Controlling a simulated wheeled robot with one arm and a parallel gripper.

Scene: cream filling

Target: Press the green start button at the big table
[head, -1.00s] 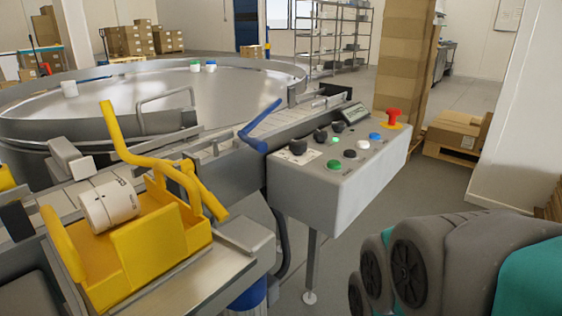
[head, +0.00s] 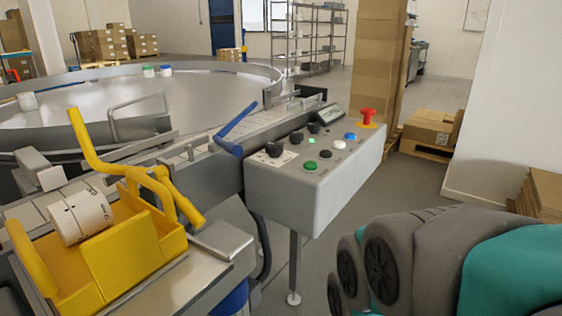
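The control box (head: 300,195) is a grey panel on a thin post beside the big round metal table (head: 190,105). The green button (head: 310,165) is at the near front edge of its sloped top. A smaller bright green spot (head: 312,141) shows farther back. Around them are black knobs, a black button (head: 326,154), a white button (head: 339,144), a blue button (head: 350,136) and a red mushroom button (head: 367,117). My grey and teal arm fills the lower right, apart from the box. My gripper is not in the frame.
A yellow holder (head: 130,250) with a white roll (head: 80,217) stands on the conveyor at left. A blue lever (head: 235,128) rises beside the box. Stacked cartons (head: 372,70) and a pallet box (head: 433,128) stand behind.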

